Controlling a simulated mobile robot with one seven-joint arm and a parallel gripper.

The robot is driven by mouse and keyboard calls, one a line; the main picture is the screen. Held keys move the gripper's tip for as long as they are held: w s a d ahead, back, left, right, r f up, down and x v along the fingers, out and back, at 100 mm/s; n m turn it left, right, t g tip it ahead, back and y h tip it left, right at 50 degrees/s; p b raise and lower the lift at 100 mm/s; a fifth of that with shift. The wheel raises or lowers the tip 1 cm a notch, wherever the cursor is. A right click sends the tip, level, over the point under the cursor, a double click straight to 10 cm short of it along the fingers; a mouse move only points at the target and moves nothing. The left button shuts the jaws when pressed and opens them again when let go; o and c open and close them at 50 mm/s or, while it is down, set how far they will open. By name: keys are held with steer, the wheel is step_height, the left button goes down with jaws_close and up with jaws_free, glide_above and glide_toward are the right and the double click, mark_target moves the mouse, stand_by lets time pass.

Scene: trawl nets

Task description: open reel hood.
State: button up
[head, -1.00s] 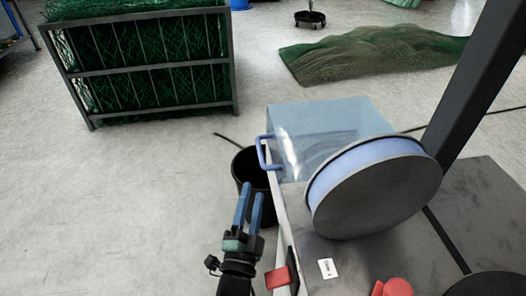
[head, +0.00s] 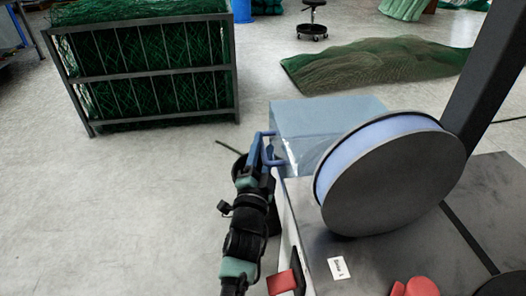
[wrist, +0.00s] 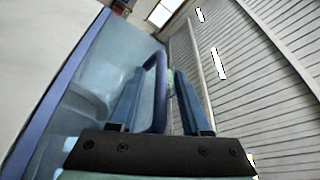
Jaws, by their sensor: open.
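The reel hood (head: 318,118) is a clear bluish box at the far end of the grey machine top, behind the large reel (head: 392,178). It looks closed. Its blue handle (head: 273,158) sticks out on the left side. My gripper (head: 260,152) is at this handle, its blue fingers pointing away from me. In the wrist view the curved handle (wrist: 158,85) stands between the two open fingers of my gripper (wrist: 160,95), nearer the left one. I cannot tell whether a finger touches it.
Red parts (head: 281,282) and a white label (head: 338,268) are on the machine's near side. A netting rack (head: 150,75) stands at the back left. The floor to the left is clear.

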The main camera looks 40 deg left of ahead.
jaws_close()
stand_by(1.4)
